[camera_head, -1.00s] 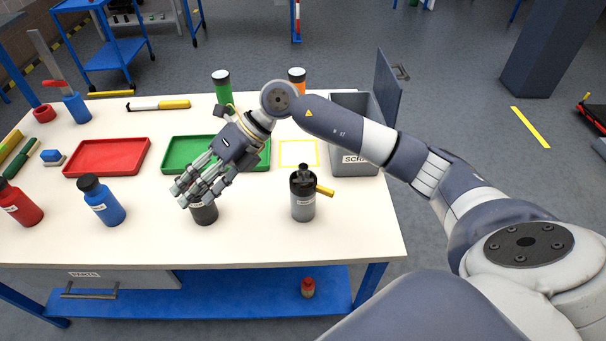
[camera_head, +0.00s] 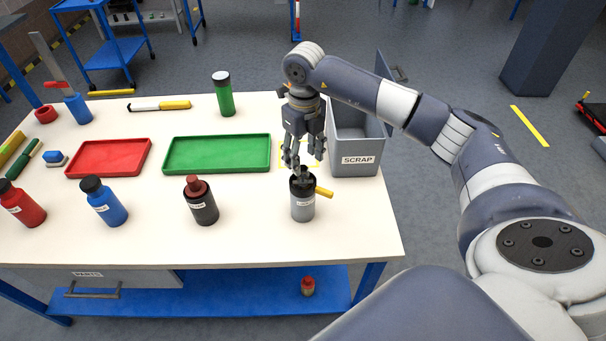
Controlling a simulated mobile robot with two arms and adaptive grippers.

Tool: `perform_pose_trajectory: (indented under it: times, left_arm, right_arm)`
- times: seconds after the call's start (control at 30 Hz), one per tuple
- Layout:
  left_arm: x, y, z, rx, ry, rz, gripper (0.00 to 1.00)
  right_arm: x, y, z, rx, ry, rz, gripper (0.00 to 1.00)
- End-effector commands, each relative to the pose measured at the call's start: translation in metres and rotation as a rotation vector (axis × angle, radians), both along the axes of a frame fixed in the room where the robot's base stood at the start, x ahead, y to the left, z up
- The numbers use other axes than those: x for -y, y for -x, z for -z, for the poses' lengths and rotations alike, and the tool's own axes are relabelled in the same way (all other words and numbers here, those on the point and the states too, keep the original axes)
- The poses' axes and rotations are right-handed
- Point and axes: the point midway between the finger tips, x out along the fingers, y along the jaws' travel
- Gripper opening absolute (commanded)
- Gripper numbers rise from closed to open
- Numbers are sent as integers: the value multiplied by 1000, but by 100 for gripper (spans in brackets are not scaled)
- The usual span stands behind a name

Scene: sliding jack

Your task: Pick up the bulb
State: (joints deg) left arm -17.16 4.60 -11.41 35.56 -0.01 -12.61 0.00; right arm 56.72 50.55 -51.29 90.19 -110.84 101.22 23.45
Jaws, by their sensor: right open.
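I cannot pick out a bulb for certain. A grey bottle (camera_head: 303,207) with a black top and a yellow side piece stands upright at the front right of the table. My right gripper (camera_head: 303,162) points down just above and behind its black top, with fingers open. I cannot tell whether the fingers touch the top. A black bottle (camera_head: 202,205) with a rounded reddish-brown cap (camera_head: 196,187) stands to the left. My left gripper is not in view.
A grey scrap bin (camera_head: 357,160) stands close right of my gripper. A green tray (camera_head: 216,155) and a red tray (camera_head: 108,159) lie to the left. Blue (camera_head: 105,206) and red (camera_head: 20,207) bottles stand front left. A green bottle (camera_head: 223,98) stands behind. The white table (camera_head: 250,225) is clear between bottles.

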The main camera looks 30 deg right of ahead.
Motion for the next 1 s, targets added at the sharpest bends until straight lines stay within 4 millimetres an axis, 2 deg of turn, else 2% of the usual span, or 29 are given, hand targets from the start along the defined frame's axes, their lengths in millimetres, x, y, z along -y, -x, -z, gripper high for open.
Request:
perform_pose_trajectory:
  times: [0.2,0.4,0.63,0.67,0.83,1.0]
  left_arm:
    - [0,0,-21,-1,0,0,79]
    - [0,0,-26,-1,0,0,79]
    - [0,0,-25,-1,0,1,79]
    - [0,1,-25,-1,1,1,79]
    - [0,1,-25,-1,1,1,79]
    - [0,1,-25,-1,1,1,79]
  right_arm:
    - [-7,7,24,-4,-1,-2,50]
    - [-7,7,48,-1,-1,-2,50]
    - [-7,6,51,1,-1,-2,50]
    - [-7,6,51,1,-1,-2,48]
    - [-7,6,50,1,-1,-2,9]
    - [-7,6,50,1,-1,-1,9]
